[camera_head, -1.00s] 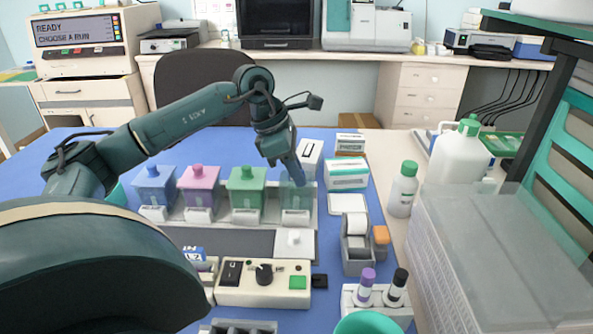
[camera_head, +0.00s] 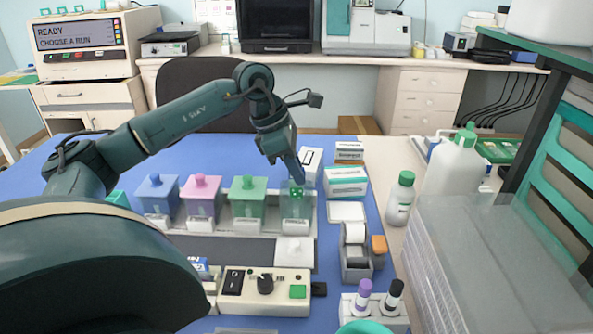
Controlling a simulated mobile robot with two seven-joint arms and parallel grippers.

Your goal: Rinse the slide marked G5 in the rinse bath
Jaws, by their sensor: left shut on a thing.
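The clear rinse bath (camera_head: 297,209) stands at the right end of the row of staining jars. My left gripper (camera_head: 298,180) points down at the top of this bath and is shut. A small bright green piece with pale marks (camera_head: 296,191) shows just under its fingertips, against the bath; it appears to be the end of the held slide. Its marking is too small to read, and I cannot tell how deep the slide sits. My right gripper is not in view.
Blue (camera_head: 157,196), pink (camera_head: 201,197) and green (camera_head: 248,197) lidded jars stand left of the bath. A control box (camera_head: 264,290) is in front, and white-and-teal boxes (camera_head: 346,181) are to the right.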

